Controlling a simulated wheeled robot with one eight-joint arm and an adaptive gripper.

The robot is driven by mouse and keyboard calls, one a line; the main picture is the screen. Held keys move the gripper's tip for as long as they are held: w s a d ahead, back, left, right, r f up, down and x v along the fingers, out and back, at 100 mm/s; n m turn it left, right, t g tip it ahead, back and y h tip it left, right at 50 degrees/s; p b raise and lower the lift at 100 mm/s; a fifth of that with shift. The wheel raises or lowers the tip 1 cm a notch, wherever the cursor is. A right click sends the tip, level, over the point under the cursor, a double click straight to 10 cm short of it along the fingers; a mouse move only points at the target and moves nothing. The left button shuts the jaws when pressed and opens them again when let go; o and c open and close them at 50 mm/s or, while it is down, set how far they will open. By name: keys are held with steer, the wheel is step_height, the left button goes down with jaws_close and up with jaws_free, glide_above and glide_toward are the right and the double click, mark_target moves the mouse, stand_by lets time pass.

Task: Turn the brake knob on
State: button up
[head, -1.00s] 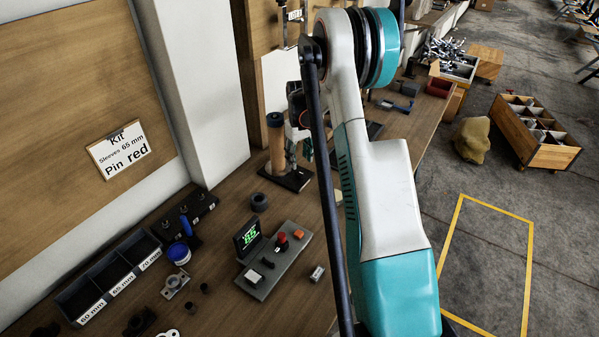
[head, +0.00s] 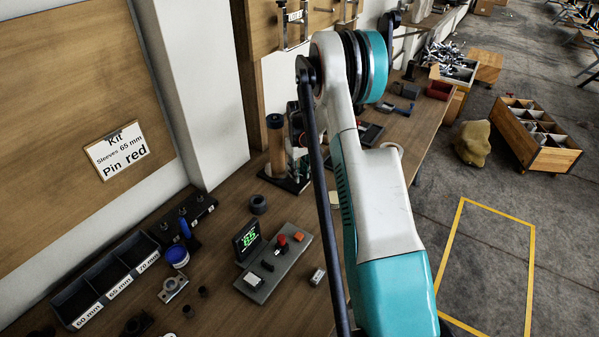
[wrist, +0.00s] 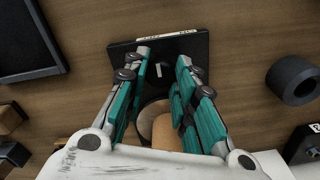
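I cannot tell for sure which part is the brake knob. A red knob (head: 282,240) sits on a grey control box (head: 263,281) with a lit green display on the bench. In the wrist view, my gripper (wrist: 163,78) is open, its two teal-sided fingers apart with nothing held between them. Below the fingers is a black base plate (wrist: 117,52) with a small pale mark. A brown cylinder (wrist: 168,137) shows low between the fingers; it looks like the upright brown post (head: 276,145) in the head view. My gripper is mostly hidden behind my arm in the head view.
A black ring (wrist: 291,80) lies right of the plate, and a dark tray (wrist: 28,42) lies upper left.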

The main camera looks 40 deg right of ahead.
steer(key=shift+m, duration=0.4)
steer(key=m+b, duration=0.1)
steer(key=m, duration=0.2)
steer(key=shift+f+m, duration=0.1)
steer(key=shift+m, duration=0.2)
steer(key=m+b, duration=0.1)
steer(key=m, duration=0.3)
steer(key=shift+m, duration=0.3)
steer(key=m+b, duration=0.1)
steer(key=m, duration=0.3)
steer(key=shift+m, duration=2.5)
steer(key=o, duration=1.1)
